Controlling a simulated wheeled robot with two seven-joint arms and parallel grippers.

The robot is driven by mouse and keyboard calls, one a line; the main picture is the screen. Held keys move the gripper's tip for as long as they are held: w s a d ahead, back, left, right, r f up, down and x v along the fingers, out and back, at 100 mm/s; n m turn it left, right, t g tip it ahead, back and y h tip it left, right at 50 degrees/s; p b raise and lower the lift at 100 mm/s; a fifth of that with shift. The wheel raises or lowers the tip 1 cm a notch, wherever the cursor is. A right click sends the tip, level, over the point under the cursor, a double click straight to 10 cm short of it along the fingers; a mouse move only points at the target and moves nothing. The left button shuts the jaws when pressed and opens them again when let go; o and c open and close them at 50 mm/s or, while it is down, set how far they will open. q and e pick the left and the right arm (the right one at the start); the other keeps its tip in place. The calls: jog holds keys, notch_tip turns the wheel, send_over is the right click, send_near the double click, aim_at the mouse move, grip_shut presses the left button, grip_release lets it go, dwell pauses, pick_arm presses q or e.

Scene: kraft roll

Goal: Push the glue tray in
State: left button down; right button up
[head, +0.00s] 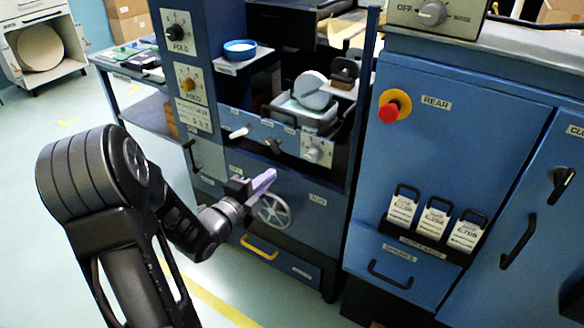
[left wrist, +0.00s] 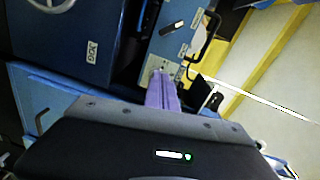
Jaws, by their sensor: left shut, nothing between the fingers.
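A light grey tray (head: 318,122), which looks like the glue tray, sits in the open bay of the blue machine, above the front panel, with a pale roller (head: 312,90) over it. I cannot tell how far out it stands. My left gripper (head: 264,181) has lavender fingers shut with nothing between them. In the head view it is lower and left of the tray, in front of the lower blue panel and apart from the tray. The same fingers (left wrist: 162,92) show in the left wrist view, pointing toward a panel with a knob. My right gripper is out of view.
A spoked handwheel (head: 274,210) is just behind my left gripper. The front panel carries switches and a white dial (head: 316,150). A blue dish (head: 240,49) stands on a ledge. A cabinet with a red button (head: 392,108) is at right. Floor at left is open.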

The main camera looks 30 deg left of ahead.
aim_at(298, 139)
pick_arm(q)
jog(key=shift+s+a+r+m+t, duration=0.2)
jog(key=shift+s+a+r+m, duration=0.1)
jog(key=shift+r+m, duration=0.15)
jog(key=shift+s+a+r+m+t, duration=0.15)
jog(key=shift+a+r+m+t, duration=0.15)
jog(key=shift+r, duration=0.2)
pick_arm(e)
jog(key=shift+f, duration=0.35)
pick_arm(q)
jog(key=shift+w+d, duration=0.1)
jog(key=w+p, duration=0.2)
jog(key=w, duration=1.2)
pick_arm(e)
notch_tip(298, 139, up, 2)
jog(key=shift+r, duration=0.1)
